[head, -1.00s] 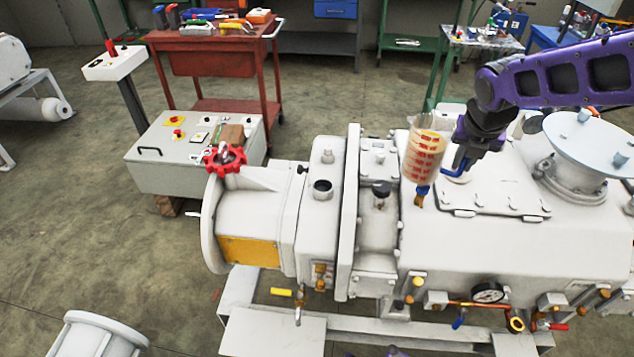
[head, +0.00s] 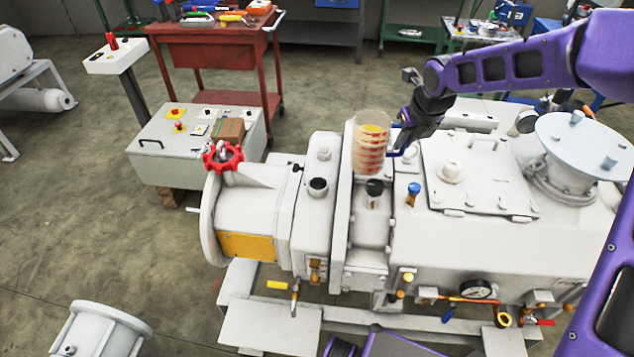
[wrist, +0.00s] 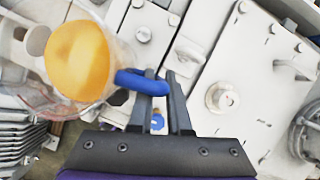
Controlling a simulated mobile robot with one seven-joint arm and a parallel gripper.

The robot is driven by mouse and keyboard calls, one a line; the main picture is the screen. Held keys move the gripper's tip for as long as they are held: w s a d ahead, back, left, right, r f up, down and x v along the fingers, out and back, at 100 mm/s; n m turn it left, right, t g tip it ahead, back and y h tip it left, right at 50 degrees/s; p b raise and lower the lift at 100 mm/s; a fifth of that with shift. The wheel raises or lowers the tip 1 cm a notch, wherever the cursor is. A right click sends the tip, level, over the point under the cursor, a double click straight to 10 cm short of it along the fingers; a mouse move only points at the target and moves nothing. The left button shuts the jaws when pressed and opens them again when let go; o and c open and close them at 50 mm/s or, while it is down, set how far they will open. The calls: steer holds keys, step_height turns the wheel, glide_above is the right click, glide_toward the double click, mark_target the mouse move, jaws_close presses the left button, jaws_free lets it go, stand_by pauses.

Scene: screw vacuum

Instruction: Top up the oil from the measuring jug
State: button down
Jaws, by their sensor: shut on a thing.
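The clear measuring jug (head: 370,150) with red markings holds amber oil and hangs roughly upright above the white pump (head: 470,250). My gripper (head: 402,140) is shut on its blue handle (wrist: 148,83). In the wrist view the jug's oil surface (wrist: 77,62) shows round and orange beside my gripper's fingers (wrist: 162,105). An open-looking dark port (head: 318,186) is on the pump housing to the jug's lower left. A black cap (head: 375,188) is on the pump just below the jug in the picture. A blue-topped amber fitting (head: 412,192) stands to the right.
A red handwheel (head: 223,157) sticks up at the pump's left end. A grey control box (head: 190,145) stands behind it. A round plate (head: 590,145) with lugs is at the pump's right. A red tool cart (head: 215,65) stands farther back.

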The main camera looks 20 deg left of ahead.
mark_target(395, 125)
steer(key=shift+r, duration=0.15)
steer(key=shift+s+a+r, duration=0.2)
steer(key=shift+s+a+r+n+t+h, duration=0.1)
steer(key=shift+a+r+n+t+h, duration=0.15)
steer(key=shift+r+h, duration=0.25)
steer(key=shift+s+a+r+n+t+h, duration=0.15)
steer(key=shift+a+r+t+h, duration=0.1)
steer(key=shift+r+h, duration=0.2)
steer(key=shift+s+a+r+t+h, duration=0.2)
steer(key=shift+a+r+t+h, duration=0.35)
steer(key=shift+r+h, duration=0.2)
steer(key=shift+s+a+r+n+t+h, duration=0.3)
steer(key=shift+a+r+h, duration=0.2)
steer(key=shift+a, duration=0.1)
steer(key=shift+s+a+f+h, duration=0.15)
steer(key=shift+a+h, duration=0.1)
steer(key=shift+h, duration=0.15)
steer(key=shift+a+f+t, duration=0.1)
steer(key=shift+a+t, duration=0.1)
steer(key=shift+t, duration=0.05)
steer(key=shift+s+a+h, duration=0.2)
steer(key=shift+a+h, duration=0.1)
steer(key=shift+h, duration=0.1)
